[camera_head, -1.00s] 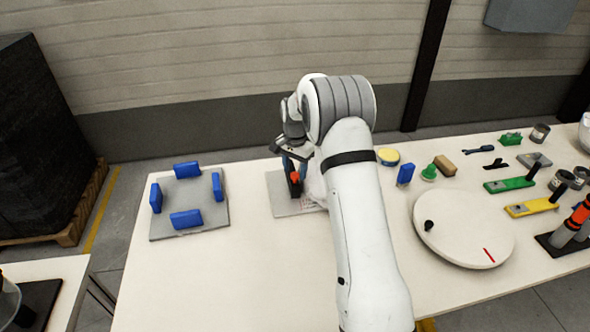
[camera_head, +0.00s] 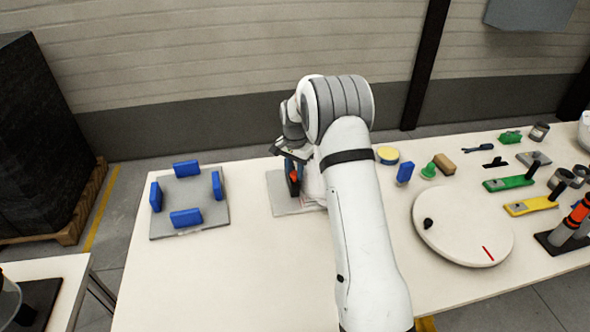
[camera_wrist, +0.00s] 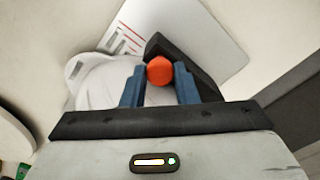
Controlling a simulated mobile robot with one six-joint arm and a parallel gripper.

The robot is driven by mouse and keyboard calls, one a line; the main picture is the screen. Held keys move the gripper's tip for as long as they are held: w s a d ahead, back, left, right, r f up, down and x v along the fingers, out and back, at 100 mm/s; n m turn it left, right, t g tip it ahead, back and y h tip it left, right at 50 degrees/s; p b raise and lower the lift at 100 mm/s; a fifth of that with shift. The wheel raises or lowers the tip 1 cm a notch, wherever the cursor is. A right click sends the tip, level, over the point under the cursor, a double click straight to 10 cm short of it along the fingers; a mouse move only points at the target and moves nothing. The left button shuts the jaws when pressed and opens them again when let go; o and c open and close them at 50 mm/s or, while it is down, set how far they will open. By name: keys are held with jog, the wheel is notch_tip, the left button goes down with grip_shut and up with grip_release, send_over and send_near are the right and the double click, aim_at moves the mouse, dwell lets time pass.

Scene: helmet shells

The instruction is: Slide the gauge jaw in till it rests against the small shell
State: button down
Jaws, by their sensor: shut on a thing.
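The gauge jaw is a black upright piece with an orange-red knob (camera_wrist: 160,70); its black body (camera_wrist: 190,58) shows behind the knob in the wrist view. My gripper (camera_wrist: 159,80) has its two blue fingers on either side of the knob, shut on it. The small white shell (camera_wrist: 98,82) lies just left of the jaw in the wrist view, partly hidden by my left finger. I cannot tell whether jaw and shell touch. In the head view the jaw (camera_head: 293,183) stands on the gauge plate, and my arm hides most of the shell (camera_head: 313,187).
The grey gauge plate (camera_head: 283,205) carries red and dark marks, seen in the wrist view (camera_wrist: 200,25). A plate with several blue blocks (camera_head: 188,205) is to the left. A round white turntable (camera_head: 450,235) and small tools lie to the right. The front table middle is clear.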

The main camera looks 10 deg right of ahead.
jog(key=shift+d, duration=0.1)
jog(key=d, duration=0.2)
jog(key=shift+d+b, duration=0.3)
jog(key=shift+b, duration=0.1)
jog(key=c, duration=1.3)
grip_release()
jog(key=shift+d, duration=0.2)
jog(key=shift+o, duration=0.8)
jog(key=shift+a, duration=0.1)
jog(key=shift+r, duration=0.15)
notch_tip(320, 180, up, 8)
jog(key=b, duration=0.1)
jog(key=shift+f, duration=0.2)
